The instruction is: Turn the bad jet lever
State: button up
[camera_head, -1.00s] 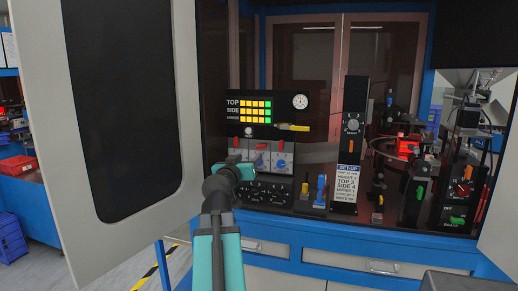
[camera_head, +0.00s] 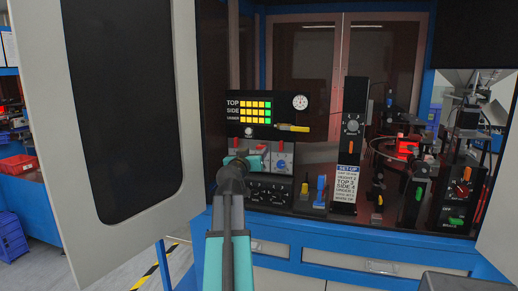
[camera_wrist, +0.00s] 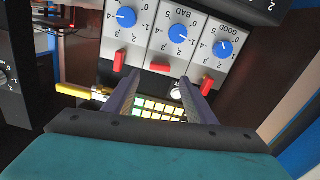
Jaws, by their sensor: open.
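The grey jet panel carries blue dials and red levers. In the wrist view, which is upside down, the middle column reads BAD, with its blue dial (camera_wrist: 180,35) and red bad jet lever (camera_wrist: 160,67). My gripper (camera_wrist: 160,77) is open, its two fingertips on either side of that lever; contact cannot be told. The GOOD column's red lever (camera_wrist: 207,83) is at right, and another red lever (camera_wrist: 120,60) at left. In the head view my gripper (camera_head: 249,160) is in front of the panel and covers part of the left and middle columns.
A display with yellow and green lights (camera_head: 256,112) is above the levers, with a white knob (camera_head: 249,131) and yellow handle (camera_head: 293,128) close by. A blue lever (camera_head: 321,189) and set-up sign (camera_head: 347,184) stand to the right. An open cabinet door (camera_head: 115,130) is at left.

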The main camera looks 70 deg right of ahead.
aim_at(260, 147)
jog(key=shift+w+d+p, duration=0.15)
jog(key=shift+d+p, duration=0.25)
jog(key=shift+d, duration=2.35)
jog(key=c, duration=1)
